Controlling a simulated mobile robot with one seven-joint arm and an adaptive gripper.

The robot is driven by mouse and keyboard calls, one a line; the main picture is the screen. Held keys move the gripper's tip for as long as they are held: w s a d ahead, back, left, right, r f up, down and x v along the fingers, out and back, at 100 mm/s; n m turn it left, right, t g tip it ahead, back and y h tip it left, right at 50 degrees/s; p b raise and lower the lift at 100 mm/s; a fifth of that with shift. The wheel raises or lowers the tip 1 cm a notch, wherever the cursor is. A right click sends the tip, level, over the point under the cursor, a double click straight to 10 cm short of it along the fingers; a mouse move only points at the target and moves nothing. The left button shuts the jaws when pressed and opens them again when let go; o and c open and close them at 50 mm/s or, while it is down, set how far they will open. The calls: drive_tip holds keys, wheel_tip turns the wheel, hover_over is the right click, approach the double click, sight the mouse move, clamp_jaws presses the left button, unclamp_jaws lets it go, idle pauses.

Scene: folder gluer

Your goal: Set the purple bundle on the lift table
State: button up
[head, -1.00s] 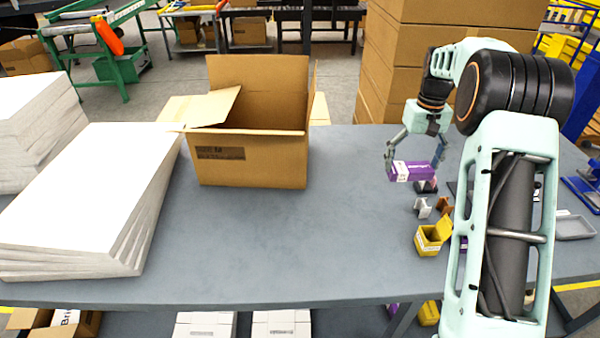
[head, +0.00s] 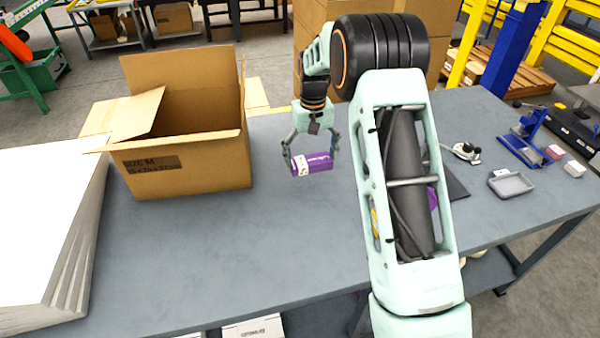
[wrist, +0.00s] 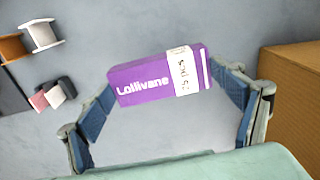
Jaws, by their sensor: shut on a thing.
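The purple bundle (head: 318,163) is a small purple box-shaped pack with a white band near one end. It hangs above the grey bench, right of the open carton. In the wrist view the bundle (wrist: 145,84) shows the lettering "Lollivane" and spans the space between the fingers. My gripper (head: 311,158) is shut on it, one finger at each end; the gripper (wrist: 165,84) shows the same grip in the wrist view. I cannot make out a lift table in these frames.
An open carton (head: 190,165) stands on the grey bench (head: 240,235), with white sheet stacks (head: 40,220) to its left. A grey tray (head: 511,184) and a blue stand (head: 525,140) are at the right. My arm hides part of the bench. Bare bench lies in front of the carton.

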sight(301, 162)
drive_tip(key=shift+s+a+f, duration=0.1)
drive_tip(key=shift+a+f, duration=0.6)
drive_tip(key=shift+f, duration=0.1)
drive_tip(key=shift+s+a+f, duration=0.15)
drive_tip(key=shift+a+f, duration=0.6)
drive_tip(key=shift+f, duration=0.2)
drive_tip(key=shift+d+f, duration=0.1)
drive_tip(key=shift+f, duration=1.25)
drive_tip(key=shift+f, duration=0.15)
drive_tip(key=o, duration=1.1)
